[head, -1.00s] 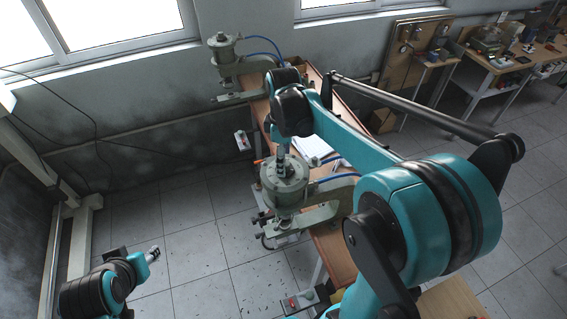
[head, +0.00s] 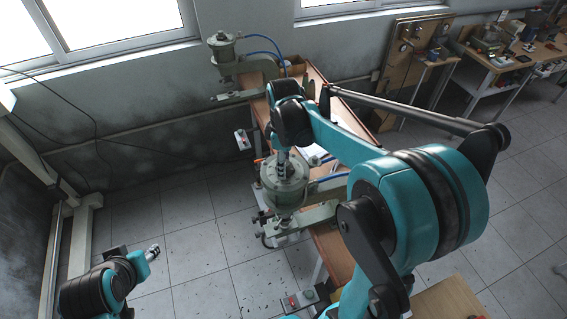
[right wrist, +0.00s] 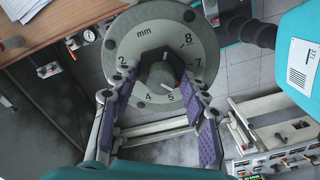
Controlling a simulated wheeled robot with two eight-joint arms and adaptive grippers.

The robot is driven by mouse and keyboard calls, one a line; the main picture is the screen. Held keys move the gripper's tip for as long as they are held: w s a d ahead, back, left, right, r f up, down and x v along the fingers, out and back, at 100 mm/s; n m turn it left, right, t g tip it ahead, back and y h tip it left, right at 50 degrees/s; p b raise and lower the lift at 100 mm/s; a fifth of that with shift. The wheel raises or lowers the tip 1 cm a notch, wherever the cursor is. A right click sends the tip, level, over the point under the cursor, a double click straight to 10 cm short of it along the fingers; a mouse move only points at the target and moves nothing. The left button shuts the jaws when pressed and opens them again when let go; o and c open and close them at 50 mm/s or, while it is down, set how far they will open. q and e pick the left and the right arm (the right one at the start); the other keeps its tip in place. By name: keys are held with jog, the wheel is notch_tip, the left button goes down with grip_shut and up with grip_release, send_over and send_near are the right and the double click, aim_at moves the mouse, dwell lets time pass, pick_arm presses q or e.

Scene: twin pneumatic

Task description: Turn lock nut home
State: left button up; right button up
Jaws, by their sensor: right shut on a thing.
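The near pneumatic press (head: 284,188) has a grey-green round head, and my right gripper (head: 282,156) is at its top. In the right wrist view a grey dial (right wrist: 125,45) marked "mm" with numbers surrounds a dark hexagonal lock nut (right wrist: 147,62). A grey stem with a pointer line stands at the nut's middle. My right gripper's purple-padded fingers (right wrist: 160,85) come up on either side of the nut and are shut on it. My left gripper (head: 152,253) is at the lower left, well away from the press; its jaws are too small to read.
A second, similar press (head: 223,52) stands at the far end of the brown bench (head: 333,245). Blue air hoses run along the bench. A control box (head: 300,298) with buttons is at the near end. Open tiled floor (head: 190,220) lies left of the bench.

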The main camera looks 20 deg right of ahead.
jog(key=shift+m, duration=0.3)
jog(key=m+b, duration=0.2)
jog(key=m, duration=0.2)
jog(key=shift+w+d+m, duration=0.1)
jog(key=shift+m, duration=0.3)
jog(key=m+b, duration=0.1)
jog(key=m, duration=0.2)
jog(key=shift+m, duration=0.3)
jog(key=shift+d+m+b, duration=0.1)
jog(key=shift+m+b, duration=0.3)
jog(key=shift+m, duration=1)
jog(key=o, duration=1.2)
jog(key=shift+c, duration=0.2)
notch_tip(320, 180, up, 12)
